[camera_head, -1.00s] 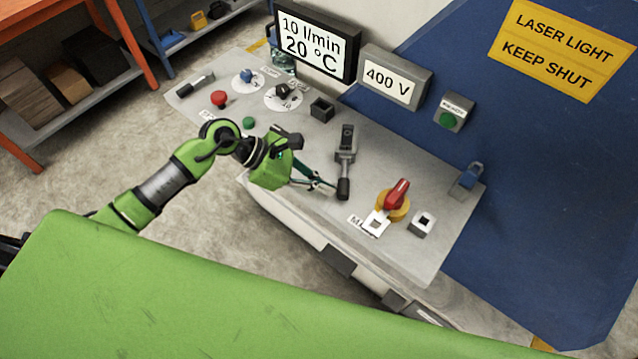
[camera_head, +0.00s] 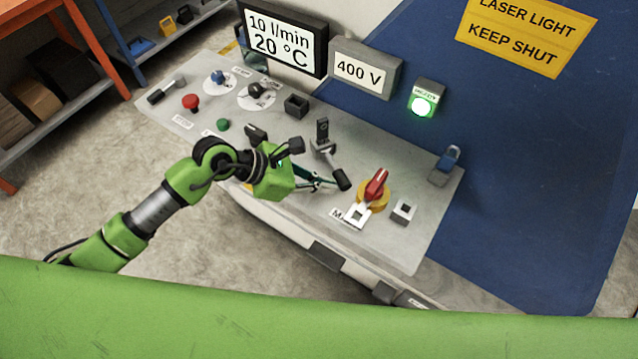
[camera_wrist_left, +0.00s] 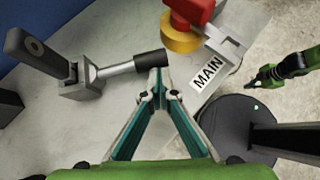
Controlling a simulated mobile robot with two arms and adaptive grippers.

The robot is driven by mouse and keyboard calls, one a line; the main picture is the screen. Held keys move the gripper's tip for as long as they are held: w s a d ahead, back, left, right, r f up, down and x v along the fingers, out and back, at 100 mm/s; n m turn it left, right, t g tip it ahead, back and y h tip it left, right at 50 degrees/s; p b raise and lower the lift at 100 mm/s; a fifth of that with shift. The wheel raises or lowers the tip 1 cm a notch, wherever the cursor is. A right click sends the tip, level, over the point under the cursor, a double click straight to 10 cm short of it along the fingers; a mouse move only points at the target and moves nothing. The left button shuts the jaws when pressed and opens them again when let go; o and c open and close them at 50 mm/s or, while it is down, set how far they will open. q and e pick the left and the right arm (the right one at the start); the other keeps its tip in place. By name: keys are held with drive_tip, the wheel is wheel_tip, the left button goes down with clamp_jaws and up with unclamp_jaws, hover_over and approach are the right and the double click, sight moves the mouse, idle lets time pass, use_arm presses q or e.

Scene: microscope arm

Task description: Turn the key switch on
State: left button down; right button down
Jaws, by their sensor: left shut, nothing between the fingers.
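The key switch (camera_head: 324,148) is a grey block with a black upright piece and a metal lever ending in a black grip (camera_head: 342,180). The lever points down and right in the head view. In the left wrist view the switch (camera_wrist_left: 84,80) is at the left, its grip (camera_wrist_left: 150,62) reaching to the picture's middle. My left gripper (camera_head: 329,184) is shut and empty. Its fingertips (camera_wrist_left: 158,88) are right by the grip; I cannot tell whether they touch. My right gripper (camera_wrist_left: 262,78) appears small at the right of the wrist view; its jaws are unclear.
A red and yellow rotary switch (camera_head: 374,189) with a MAIN label stands just right of the grip. A padlock (camera_head: 447,163) is at the panel's right end. A green lamp (camera_head: 423,105) is lit. Knobs and a red button (camera_head: 191,101) are at the left.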

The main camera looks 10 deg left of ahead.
use_arm(q)
drive_tip(key=shift+d, duration=0.25)
idle(0.5)
